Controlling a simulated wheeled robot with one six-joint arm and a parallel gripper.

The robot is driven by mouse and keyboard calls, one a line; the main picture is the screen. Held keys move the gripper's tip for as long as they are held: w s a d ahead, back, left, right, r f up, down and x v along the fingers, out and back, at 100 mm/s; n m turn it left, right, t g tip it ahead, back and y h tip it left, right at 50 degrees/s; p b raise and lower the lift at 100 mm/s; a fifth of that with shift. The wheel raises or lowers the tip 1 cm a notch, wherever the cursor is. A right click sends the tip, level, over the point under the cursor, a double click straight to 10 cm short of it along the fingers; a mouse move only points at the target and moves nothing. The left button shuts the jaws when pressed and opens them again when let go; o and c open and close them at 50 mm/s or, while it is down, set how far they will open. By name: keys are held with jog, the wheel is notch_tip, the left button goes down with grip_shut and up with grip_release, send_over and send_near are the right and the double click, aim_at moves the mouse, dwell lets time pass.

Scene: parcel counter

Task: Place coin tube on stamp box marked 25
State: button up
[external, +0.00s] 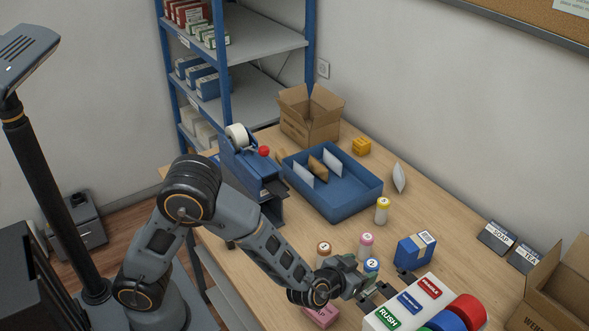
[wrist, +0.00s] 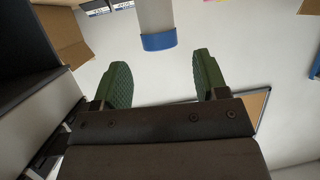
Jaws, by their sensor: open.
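Several white coin tubes with coloured, numbered caps stand on the table. The blue-capped coin tube (external: 371,266) is just beyond my gripper (external: 361,274). In the wrist view, my gripper (wrist: 159,62) is open and empty, and the blue-capped tube (wrist: 157,28) appears upside down ahead of the fingertips, not clasped. Other tubes have a pink cap (external: 366,245), a brown cap (external: 323,252) and a yellow cap (external: 382,211). A blue box (external: 414,251), a pink box (external: 321,315) and a yellow box (external: 361,146) are small. I cannot read a 25 on any.
A white rack (external: 410,306) with RUSH and FRAGILE labels and large coloured rolls stands right of my gripper. A blue tray (external: 345,205) holds envelopes. Cardboard boxes stand at the back (external: 308,118) and lower right (external: 556,300). Table right of the yellow-capped tube is clear.

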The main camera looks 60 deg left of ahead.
jog(key=s+a+r+m+g+h, duration=0.1)
jog(key=s+a+r+g+h, duration=0.15)
jog(key=r, duration=0.25)
jog(key=s+a+r+m+g+h, duration=0.1)
jog(key=s+a+r+h, duration=0.15)
jog(key=s+r, duration=0.2)
jog(key=s+a+r+g+y, duration=0.2)
jog(key=s+a+g, duration=0.3)
jog(key=s+a, duration=0.8)
jog(key=a+y, duration=0.1)
jog(key=a, duration=0.1)
jog(key=shift+s+a+n+y, duration=0.3)
jog(key=shift+s+a+n, duration=0.05)
jog(key=shift+s+n, duration=0.05)
